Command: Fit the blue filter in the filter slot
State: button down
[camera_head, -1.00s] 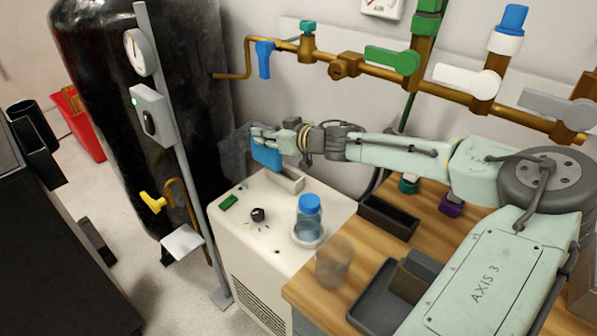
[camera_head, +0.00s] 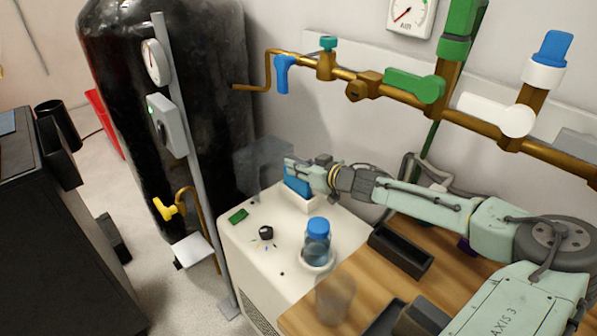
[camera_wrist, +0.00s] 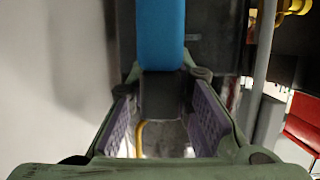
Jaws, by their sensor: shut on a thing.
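The blue filter (camera_head: 297,185) is a flat, upright blue block in my gripper (camera_head: 305,170). My gripper is shut on it, reaching in from the right. In the wrist view the blue filter (camera_wrist: 161,35) extends up from between the fingertips (camera_wrist: 166,74). The filter slot is in a small white block (camera_head: 303,203) on top of the white machine. The filter's lower edge is at the top of this block. I cannot tell whether it is inside the slot or just above it.
A clear raised lid (camera_head: 262,160) stands behind the slot. A blue-capped bottle (camera_head: 317,242), a black knob (camera_head: 266,232) and a green piece (camera_head: 238,216) are on the machine's top (camera_head: 290,258). A black tray (camera_head: 401,250) lies on the wooden bench. Brass pipes run along the wall.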

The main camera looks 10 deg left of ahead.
jog(key=shift+f, duration=1.1)
jog(key=shift+f, duration=0.1)
jog(key=c, duration=1.5)
grip_release()
jog(key=shift+o, duration=0.2)
jog(key=b+v, duration=0.2)
jog(key=v, duration=1)
